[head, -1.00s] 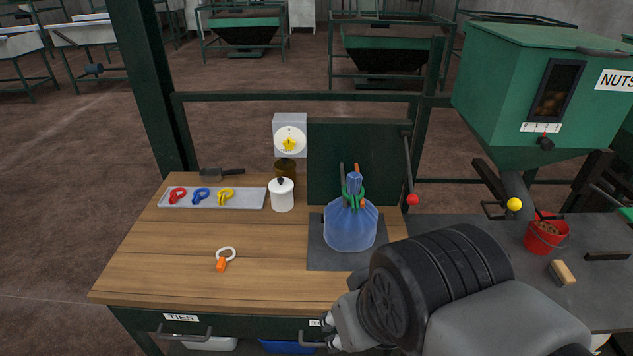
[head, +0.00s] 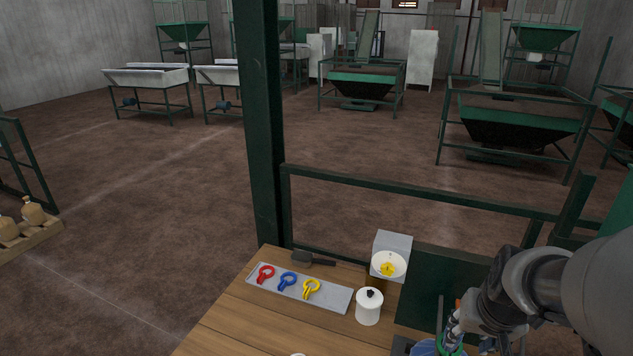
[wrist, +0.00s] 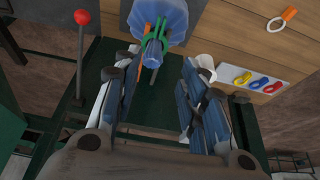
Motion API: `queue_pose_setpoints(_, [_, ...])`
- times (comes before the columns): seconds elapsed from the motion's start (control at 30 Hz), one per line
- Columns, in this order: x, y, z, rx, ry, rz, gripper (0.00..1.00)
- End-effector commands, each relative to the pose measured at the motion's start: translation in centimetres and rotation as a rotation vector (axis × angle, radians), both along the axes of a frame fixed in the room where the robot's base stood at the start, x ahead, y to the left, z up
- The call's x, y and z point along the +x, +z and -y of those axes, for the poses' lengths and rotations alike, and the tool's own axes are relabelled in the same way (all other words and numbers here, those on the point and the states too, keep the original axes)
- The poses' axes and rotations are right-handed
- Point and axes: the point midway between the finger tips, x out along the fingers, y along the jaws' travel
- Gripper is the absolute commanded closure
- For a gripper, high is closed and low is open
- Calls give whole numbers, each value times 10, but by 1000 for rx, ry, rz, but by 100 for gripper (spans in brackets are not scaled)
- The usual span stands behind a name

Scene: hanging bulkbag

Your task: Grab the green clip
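The green clip (wrist: 151,46) sits around the gathered neck of the blue bag (wrist: 168,18) in the wrist view. Its green edge also shows at the bottom of the head view (head: 452,349), partly cut off and behind my arm. My gripper (wrist: 160,62) is open and empty, its blue-padded fingers spread to the left and right of the bag's neck. The neck's end lies between or just beyond the fingertips; the exact depth is hard to tell. The fingers do not visibly touch the clip.
A grey tray (head: 327,296) holds red, blue and yellow clips at the left. A white pot (head: 369,307) and a dial scale (head: 390,264) stand near the bag. A red-knobbed lever (wrist: 81,20) rises left of my gripper.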

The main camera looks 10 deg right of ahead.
Motion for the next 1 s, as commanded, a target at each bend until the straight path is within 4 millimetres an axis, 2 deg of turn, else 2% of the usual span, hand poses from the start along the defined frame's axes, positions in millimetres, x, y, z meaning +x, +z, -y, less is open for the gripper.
queue_pose_setpoints(0.13, [3,-16,10,-1,-36,4,62])
queue_pose_setpoints(0.53, [29,-96,25,0,-33,3,62])
queue_pose_setpoints(0.63, [34,-107,28,-1,-34,5,62])
queue_pose_setpoints(0.87, [38,-117,29,-2,-33,7,62])
queue_pose_setpoints(1.0, [38,-133,28,-2,-32,5,62])
